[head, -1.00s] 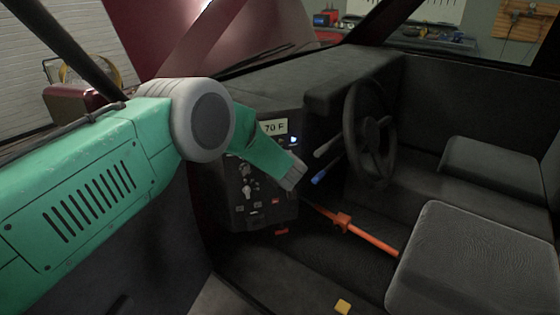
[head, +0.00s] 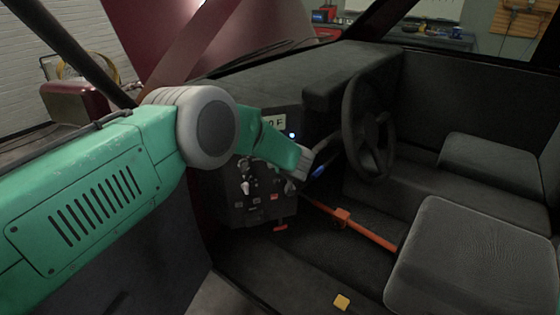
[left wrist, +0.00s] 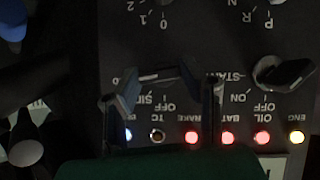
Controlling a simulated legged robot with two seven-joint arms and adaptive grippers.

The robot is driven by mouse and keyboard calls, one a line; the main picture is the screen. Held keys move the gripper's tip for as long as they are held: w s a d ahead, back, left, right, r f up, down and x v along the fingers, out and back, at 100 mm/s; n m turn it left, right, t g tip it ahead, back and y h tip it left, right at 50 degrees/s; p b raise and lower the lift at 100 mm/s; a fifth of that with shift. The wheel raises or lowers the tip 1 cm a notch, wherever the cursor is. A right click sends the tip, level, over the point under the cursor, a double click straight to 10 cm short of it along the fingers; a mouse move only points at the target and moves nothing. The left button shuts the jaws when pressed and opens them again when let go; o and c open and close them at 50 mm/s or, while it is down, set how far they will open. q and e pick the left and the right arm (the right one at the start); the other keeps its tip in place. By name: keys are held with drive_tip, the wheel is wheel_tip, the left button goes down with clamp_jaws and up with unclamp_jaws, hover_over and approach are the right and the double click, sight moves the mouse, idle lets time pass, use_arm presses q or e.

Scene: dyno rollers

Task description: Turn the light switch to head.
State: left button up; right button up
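In the left wrist view the dash panel is upside down. The light switch knob (left wrist: 160,75) is a dark bar with a pale edge, above the SIDE and OFF labels. My left gripper (left wrist: 163,82) has its fingers apart, one on each side of this knob. I cannot tell whether they touch it. The head label is not readable. In the head view my left arm reaches the dash panel (head: 248,203), with its grey wrist in front of the panel's right edge; the fingers and the switch are hidden there. My right gripper is not in view.
The ignition knob (left wrist: 285,73) is to the right in the wrist view, with a row of lit warning lights (left wrist: 228,137) below. A blue-tipped stalk (head: 319,172), the steering wheel (head: 368,130) and an orange-red lever (head: 365,229) are close to my left wrist.

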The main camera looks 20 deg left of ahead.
use_arm(q)
drive_tip(key=o, duration=0.3)
drive_tip(key=shift+s+d+f, duration=0.15)
drive_tip(key=shift+d+f, duration=0.05)
drive_tip(key=shift+f, duration=0.25)
drive_tip(key=shift+w+r, duration=0.2)
drive_tip(key=shift+r, duration=0.05)
drive_tip(key=v, duration=1.2)
drive_tip(key=shift+f, duration=0.2)
